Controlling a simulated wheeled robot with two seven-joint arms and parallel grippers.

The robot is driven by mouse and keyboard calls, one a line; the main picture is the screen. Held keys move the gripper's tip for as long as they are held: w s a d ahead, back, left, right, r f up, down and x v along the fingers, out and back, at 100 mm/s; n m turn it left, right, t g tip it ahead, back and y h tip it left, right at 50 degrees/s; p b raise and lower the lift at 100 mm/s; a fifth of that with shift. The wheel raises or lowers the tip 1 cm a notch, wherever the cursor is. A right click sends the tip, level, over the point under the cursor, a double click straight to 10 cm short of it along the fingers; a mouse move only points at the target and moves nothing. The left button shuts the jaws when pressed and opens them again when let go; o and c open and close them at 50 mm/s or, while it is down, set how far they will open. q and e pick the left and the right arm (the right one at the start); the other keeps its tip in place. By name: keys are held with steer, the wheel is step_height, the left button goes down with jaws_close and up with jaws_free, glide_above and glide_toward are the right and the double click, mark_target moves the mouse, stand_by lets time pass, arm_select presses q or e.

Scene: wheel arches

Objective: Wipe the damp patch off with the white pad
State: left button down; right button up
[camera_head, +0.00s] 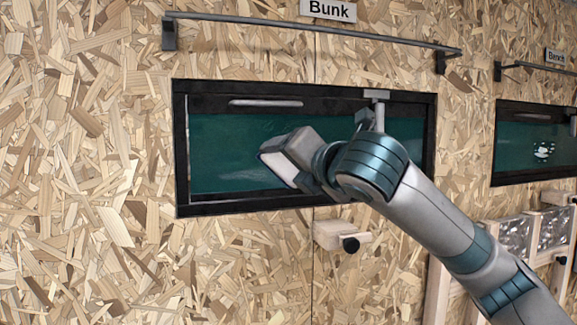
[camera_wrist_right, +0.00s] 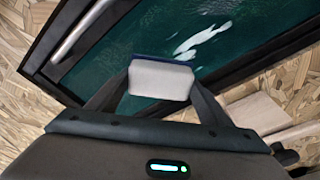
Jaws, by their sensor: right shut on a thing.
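My right gripper (camera_head: 290,158) is in front of the dark-framed teal pane (camera_head: 225,140) under the "Bunk" sign. It is shut on the white pad (camera_head: 277,168), which also shows between the fingers in the right wrist view (camera_wrist_right: 160,80) with a dark blue edge along its far side. Whitish streaks, the damp patch (camera_wrist_right: 204,40), lie on the pane just beyond the pad in the right wrist view. In the head view the pad and gripper cover part of the pane, and only faint pale marks show there. I cannot tell if the pad touches the glass. My left gripper is not in view.
A second pane under the "Bench" sign (camera_head: 556,56) has a white patch (camera_head: 543,150) on it. A metal rail (camera_head: 310,28) runs above the Bunk window. A wooden block with a black knob (camera_head: 345,240) sticks out below. A handle bar (camera_head: 265,103) crosses the frame top.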

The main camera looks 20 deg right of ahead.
steer(key=shift+d+p, duration=0.3)
steer(key=shift+d, duration=1.7)
steer(key=shift+w+d+p, duration=0.15)
steer(key=shift+d+p, duration=0.4)
steer(key=shift+d, duration=1.4)
steer(key=shift+d, duration=0.15)
steer(key=shift+w+d+p, duration=0.1)
steer(key=shift+d+p, duration=0.5)
steer(key=shift+d, duration=1.3)
steer(key=shift+p, duration=0.35)
